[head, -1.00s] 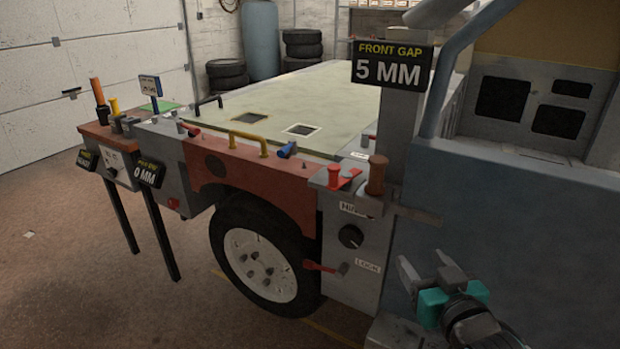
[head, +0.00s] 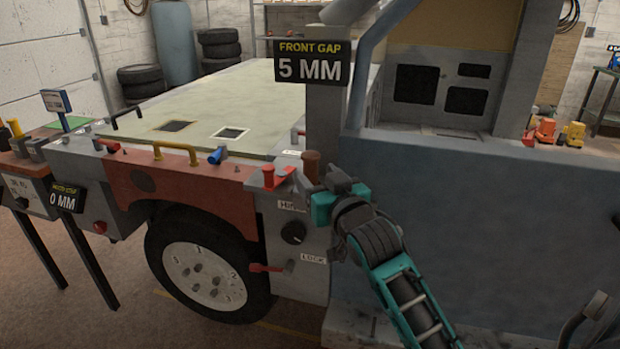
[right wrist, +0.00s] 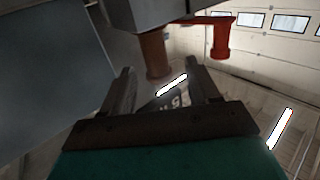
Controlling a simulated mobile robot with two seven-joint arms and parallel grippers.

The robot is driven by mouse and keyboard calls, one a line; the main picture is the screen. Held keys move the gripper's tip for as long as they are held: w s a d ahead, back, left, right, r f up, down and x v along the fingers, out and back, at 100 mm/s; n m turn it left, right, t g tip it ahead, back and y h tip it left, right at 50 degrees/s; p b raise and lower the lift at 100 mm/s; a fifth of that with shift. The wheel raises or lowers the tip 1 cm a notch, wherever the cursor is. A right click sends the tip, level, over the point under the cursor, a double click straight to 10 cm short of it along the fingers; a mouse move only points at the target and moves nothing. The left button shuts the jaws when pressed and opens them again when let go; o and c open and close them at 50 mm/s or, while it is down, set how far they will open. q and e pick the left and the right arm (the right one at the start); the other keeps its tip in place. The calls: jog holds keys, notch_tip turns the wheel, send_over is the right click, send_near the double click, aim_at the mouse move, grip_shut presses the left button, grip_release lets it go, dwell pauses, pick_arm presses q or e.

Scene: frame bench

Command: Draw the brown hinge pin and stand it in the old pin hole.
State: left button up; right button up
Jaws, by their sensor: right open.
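The brown hinge pin (head: 311,163) stands upright at the hinge corner beside the blue-grey panel. In the right wrist view the brown pin (right wrist: 155,55) hangs upside down in the picture, in line with the gap between my fingertips. My right gripper (head: 322,182) is open close to the pin in the head view. Its two fingers (right wrist: 161,76) show apart and empty in the right wrist view; I cannot tell whether they touch the pin. The old pin hole cannot be made out. My left gripper is not in view.
Below are a black dial (head: 293,233) and a red lock lever (head: 266,268). The FRONT GAP sign (head: 312,63) reads 5 MM. The pale bed (head: 225,100) lies behind.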

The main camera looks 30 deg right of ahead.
aim_at(313, 173)
jog(key=shift+w+d+f, duration=0.15)
jog(key=shift+w+d, duration=0.1)
jog(key=shift+w, duration=0.6)
jog(key=shift+w+d+f, duration=0.1)
jog(key=shift+w+d, duration=0.1)
jog(key=shift+w, duration=0.65)
jog(key=shift+w+d+f, duration=0.15)
jog(key=shift+w+d, duration=0.1)
jog(key=shift+w, duration=0.6)
grip_shut()
